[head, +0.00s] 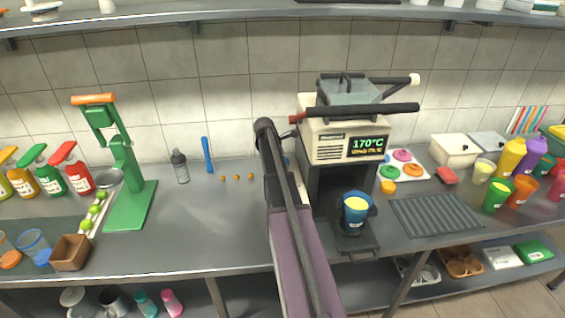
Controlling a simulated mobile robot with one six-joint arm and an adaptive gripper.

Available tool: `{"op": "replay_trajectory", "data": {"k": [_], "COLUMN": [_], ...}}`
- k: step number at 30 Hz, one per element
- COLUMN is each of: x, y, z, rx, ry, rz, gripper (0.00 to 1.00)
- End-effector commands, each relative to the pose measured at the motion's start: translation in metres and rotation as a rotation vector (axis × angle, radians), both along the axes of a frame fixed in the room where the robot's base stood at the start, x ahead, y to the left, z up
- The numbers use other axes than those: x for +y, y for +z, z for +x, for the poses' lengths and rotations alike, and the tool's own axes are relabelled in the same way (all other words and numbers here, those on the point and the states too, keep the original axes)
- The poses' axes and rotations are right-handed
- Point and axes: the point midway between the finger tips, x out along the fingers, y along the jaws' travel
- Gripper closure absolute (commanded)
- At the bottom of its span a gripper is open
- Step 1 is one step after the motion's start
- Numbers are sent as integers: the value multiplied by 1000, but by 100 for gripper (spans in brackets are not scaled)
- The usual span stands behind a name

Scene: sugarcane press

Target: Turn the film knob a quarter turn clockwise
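The cup sealing machine (321,136) stands on the counter right of my arm. Its display (367,146) reads 170°C, with smaller text below that I cannot read surely. A small red-ended part (297,118) sticks out at its upper left side; I cannot tell whether this is the film knob. A long black bar (360,110) crosses the machine's front. A blue cup with yellow contents (356,206) sits in the holder below. My arm reaches up from the bottom, just left of the machine, and covers part of its left side. No gripper fingers show.
A green press (124,170) stands at the left, beside red, green and orange bottles. A grey bottle (180,166) and a blue tool (207,155) are left of my arm. A dark ribbed mat (432,214) and several cups lie right. The counter left of my arm is mostly clear.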

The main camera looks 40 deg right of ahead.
Motion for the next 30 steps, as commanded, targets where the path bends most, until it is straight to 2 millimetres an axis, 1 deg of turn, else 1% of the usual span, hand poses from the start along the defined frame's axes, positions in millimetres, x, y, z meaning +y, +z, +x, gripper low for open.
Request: {"op": "replay_trajectory", "data": {"k": [30], "x": [-2], "y": [0], "z": [-1], "rx": [2], "ry": [-963], "rz": [-1], "gripper": [72]}}
